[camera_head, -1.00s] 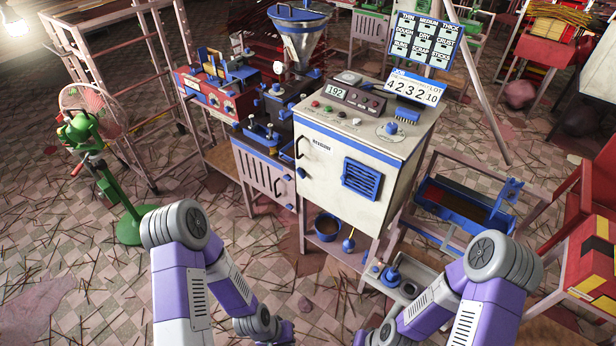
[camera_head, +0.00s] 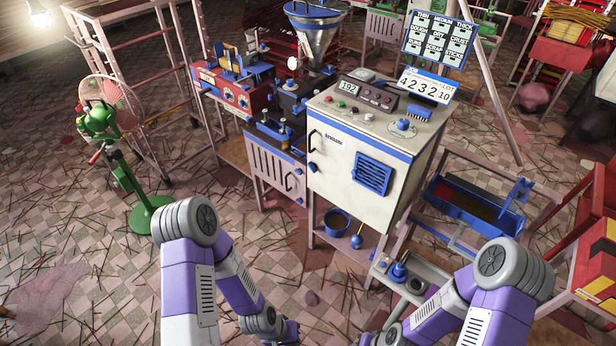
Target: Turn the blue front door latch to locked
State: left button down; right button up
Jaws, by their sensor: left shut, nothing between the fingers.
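A white cabinet (camera_head: 338,178) stands in the middle, its front door facing me. A small blue latch (camera_head: 312,167) sits at the door's left edge, below a black curved handle (camera_head: 312,141). It is too small to tell which way it is turned. My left gripper (camera_head: 291,331) is at the bottom edge, well below and in front of the cabinet, shut and empty. My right gripper (camera_head: 362,339) is barely in view at the bottom edge, and its fingers cannot be made out. Neither gripper touches the cabinet.
A green fan (camera_head: 105,120) stands at left. The floor (camera_head: 110,275) at left is open, littered with sticks.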

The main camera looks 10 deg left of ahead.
aim_at(313, 167)
jog(key=k, duration=1.15)
jog(key=u, duration=0.9)
jog(key=i, duration=2.2)
jog(key=z, duration=0.75)
